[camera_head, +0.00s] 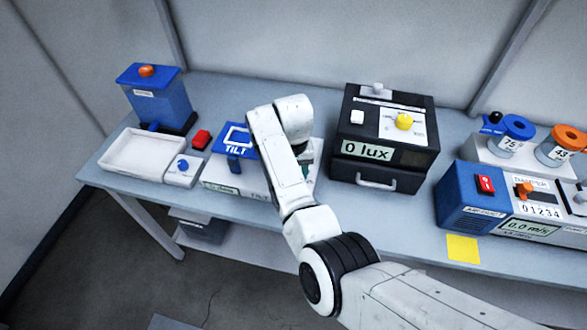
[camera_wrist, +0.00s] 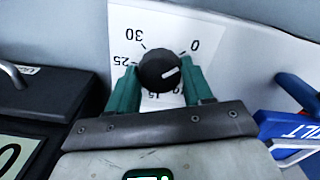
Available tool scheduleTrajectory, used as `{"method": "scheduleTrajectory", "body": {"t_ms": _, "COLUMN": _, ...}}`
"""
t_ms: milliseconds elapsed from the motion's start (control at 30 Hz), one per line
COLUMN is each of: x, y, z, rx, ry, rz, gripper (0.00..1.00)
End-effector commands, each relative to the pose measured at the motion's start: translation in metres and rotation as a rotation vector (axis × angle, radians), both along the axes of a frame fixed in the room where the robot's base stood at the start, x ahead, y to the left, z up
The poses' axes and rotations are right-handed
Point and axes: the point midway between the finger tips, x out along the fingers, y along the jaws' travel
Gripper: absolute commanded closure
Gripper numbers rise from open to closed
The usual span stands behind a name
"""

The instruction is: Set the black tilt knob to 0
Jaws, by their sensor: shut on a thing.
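The black tilt knob (camera_wrist: 156,66) sits on a white dial plate (camera_wrist: 178,22) with printed numbers, which appear turned in the wrist view. The numbers 0, 25 and 30 are readable; part of the scale is hidden behind the fingers. My gripper (camera_wrist: 159,72) has its green fingers closed on either side of the knob. In the head view my arm covers the knob, and the white TILT box (camera_head: 250,187) shows partly behind it.
The black lux box (camera_head: 350,160) stands close to the right of my gripper. A blue TILT frame (camera_head: 233,160) stands at the left. A yellow note (camera_head: 462,249) lies at the bench's front edge.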

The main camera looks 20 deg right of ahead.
Motion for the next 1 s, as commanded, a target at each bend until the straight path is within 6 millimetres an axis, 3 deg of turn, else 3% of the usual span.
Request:
{"method": "scheduleTrajectory", "body": {"t_ms": 633, "x": 0.0012, "y": 0.0007, "z": 0.0015, "rx": 0.0, "ry": -0.004, "rz": 0.053, "gripper": 0.8}}
{"method": "scheduleTrajectory", "body": {"t_ms": 667, "x": 0.0012, "y": 0.0007, "z": 0.0015, "rx": 0.0, "ry": -0.004, "rz": 0.053, "gripper": 0.48}}
{"method": "scheduleTrajectory", "body": {"t_ms": 900, "x": 0.0007, "y": 0.0003, "z": 0.0008, "rx": 0.0, "ry": -0.002, "rz": 0.051, "gripper": 0.25}}
{"method": "scheduleTrajectory", "body": {"t_ms": 1000, "x": 0.0005, "y": 0.0002, "z": 0.0006, "rx": 0.0, "ry": -0.002, "rz": 0.051, "gripper": 0.24}}
